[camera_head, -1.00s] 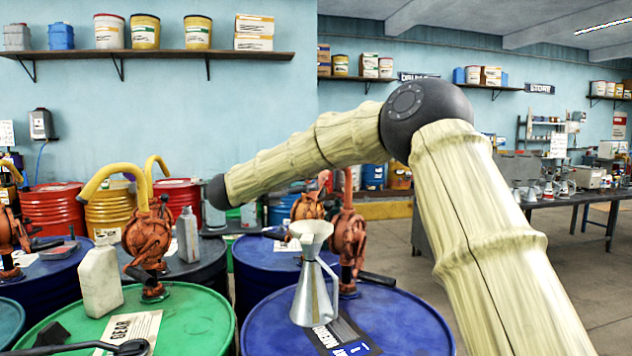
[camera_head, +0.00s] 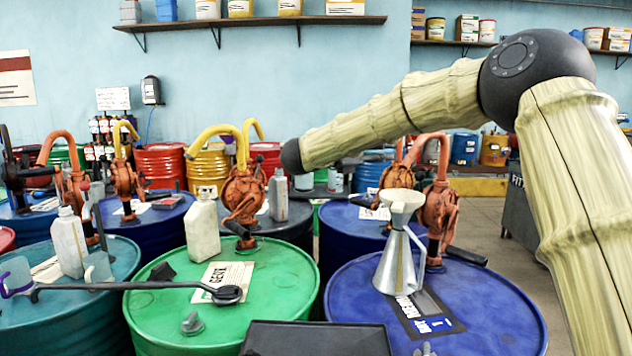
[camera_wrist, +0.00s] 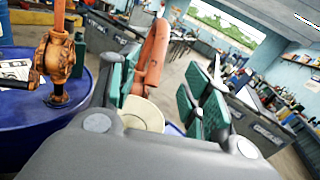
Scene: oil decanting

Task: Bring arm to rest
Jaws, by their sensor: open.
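My arm crosses the right half of the head view, with its dark end joint near the middle. My gripper is not visible in the head view. In the wrist view my gripper (camera_wrist: 160,93) is open, its two green-padded fingers apart. A cream round rim (camera_wrist: 143,113) shows between and beyond the fingers; I cannot tell how far off it is. In the head view a metal jug with a cream funnel top (camera_head: 400,245) stands upright on the blue drum (camera_head: 490,300), apart from the visible arm links.
A teal drum (camera_head: 85,315) carries another bottle (camera_head: 69,243). Open floor (camera_head: 485,235) shows at the right.

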